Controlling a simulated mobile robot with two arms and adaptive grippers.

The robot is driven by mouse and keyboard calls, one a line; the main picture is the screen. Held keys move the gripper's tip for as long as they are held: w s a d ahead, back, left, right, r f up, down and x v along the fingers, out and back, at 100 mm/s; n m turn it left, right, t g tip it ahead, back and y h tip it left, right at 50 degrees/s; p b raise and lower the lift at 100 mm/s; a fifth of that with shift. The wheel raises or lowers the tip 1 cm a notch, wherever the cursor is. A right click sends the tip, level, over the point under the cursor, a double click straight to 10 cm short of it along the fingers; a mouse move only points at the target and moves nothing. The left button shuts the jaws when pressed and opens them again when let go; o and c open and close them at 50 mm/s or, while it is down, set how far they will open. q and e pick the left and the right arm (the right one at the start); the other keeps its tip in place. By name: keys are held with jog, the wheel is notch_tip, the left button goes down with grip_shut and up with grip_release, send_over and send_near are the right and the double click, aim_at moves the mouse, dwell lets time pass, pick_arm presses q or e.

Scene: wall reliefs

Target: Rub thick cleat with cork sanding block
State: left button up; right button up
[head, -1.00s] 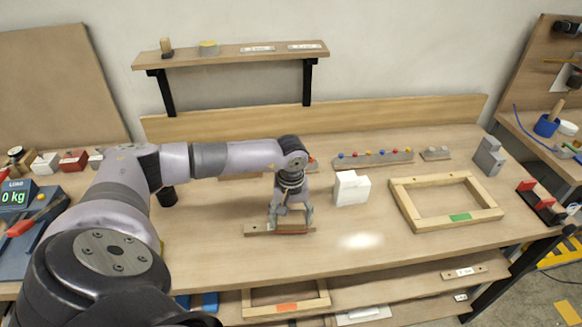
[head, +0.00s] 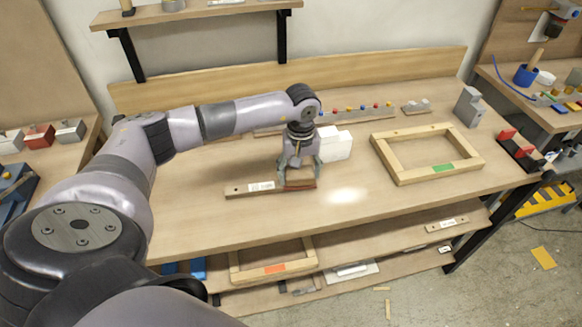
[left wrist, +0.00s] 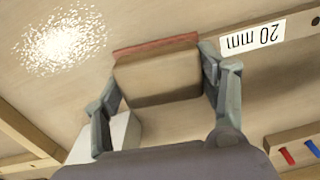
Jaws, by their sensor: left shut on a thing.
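My left gripper (head: 299,176) is shut on the cork sanding block (left wrist: 157,75), a tan block with a reddish-brown underside. In the left wrist view a finger lies on each side of it. The thick cleat (head: 238,191) is a light wood strip lying on the bench, with a white label that reads 20 mm in the left wrist view (left wrist: 290,28). The block is at the cleat's right end and appears to rest on it, hiding that end. I cannot tell exact contact. My right gripper is not in view.
A white block (head: 338,146) stands just behind my gripper. A speckled white patch (head: 347,196) lies to the right on the bench. A wooden frame (head: 387,158) with a green tag lies farther right. The bench (head: 200,222) is clear in front of the cleat.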

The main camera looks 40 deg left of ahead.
pick_arm(q)
jog(key=shift+d, duration=0.15)
jog(key=shift+w+r+p, duration=0.15)
jog(key=shift+r+p, duration=0.2)
jog(key=shift+r, duration=0.1)
jog(key=shift+r+p, duration=1.1)
jog(key=shift+r, duration=1.4)
jog(key=shift+r+p, duration=0.6)
jog(key=shift+r, duration=0.95)
